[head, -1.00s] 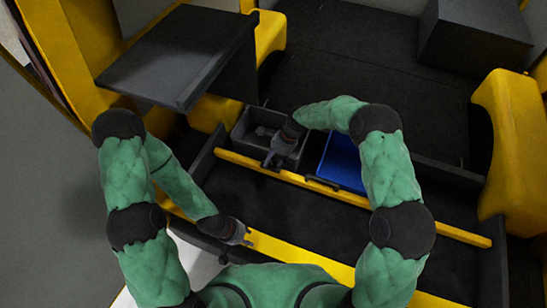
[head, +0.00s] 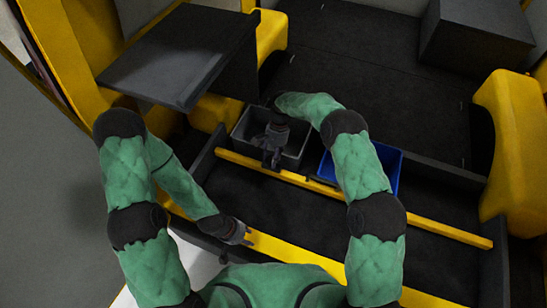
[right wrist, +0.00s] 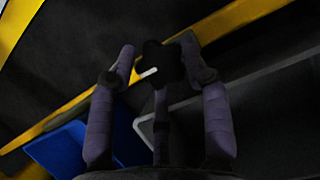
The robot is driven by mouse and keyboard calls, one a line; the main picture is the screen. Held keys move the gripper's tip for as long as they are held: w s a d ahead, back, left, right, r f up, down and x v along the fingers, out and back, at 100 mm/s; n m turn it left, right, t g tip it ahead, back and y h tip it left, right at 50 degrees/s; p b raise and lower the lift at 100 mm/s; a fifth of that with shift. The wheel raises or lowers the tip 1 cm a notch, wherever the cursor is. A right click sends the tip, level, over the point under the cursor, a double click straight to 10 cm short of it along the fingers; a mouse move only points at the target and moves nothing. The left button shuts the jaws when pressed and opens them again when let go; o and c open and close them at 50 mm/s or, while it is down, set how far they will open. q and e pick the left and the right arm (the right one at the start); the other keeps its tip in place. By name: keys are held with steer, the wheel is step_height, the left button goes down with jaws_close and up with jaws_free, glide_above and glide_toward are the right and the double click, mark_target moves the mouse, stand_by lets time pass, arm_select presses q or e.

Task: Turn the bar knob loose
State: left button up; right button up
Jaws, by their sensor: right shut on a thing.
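The bar knob (right wrist: 168,65) is dark and lobed, between my right gripper's fingers in the right wrist view. My right gripper (right wrist: 160,62) is shut on it. In the head view my right gripper (head: 271,158) points down in front of the grey bin, close to the yellow bar (head: 400,223), and hides the knob there. The yellow bar also runs diagonally behind the fingers in the right wrist view (right wrist: 240,15). My left gripper (head: 248,236) is low and left of centre, apart from the knob, and looks open and empty.
A grey bin (head: 297,150) and a blue bin (head: 388,160) stand behind the bar. A dark panel (head: 180,55) juts out at upper left. A yellow post (head: 510,140) stands at right. The dark surface in front of the bar is clear.

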steer(key=n, duration=0.2)
steer(key=n+h, duration=0.1)
steer(key=n, duration=0.1)
steer(key=n+h, duration=0.1)
steer(key=n, duration=0.1)
steer(key=shift+w+a+r+b, duration=0.2)
steer(key=shift+a+b, duration=0.1)
steer(key=shift+a, duration=0.1)
stand_by(0.3)
steer(key=o, duration=1.1)
steer(key=shift+s, duration=0.1)
steer(key=shift+f, duration=0.1)
steer(key=shift+d, duration=0.1)
steer(key=v, duration=1.2)
steer(key=shift+a, duration=0.25)
steer(key=shift+f, duration=0.15)
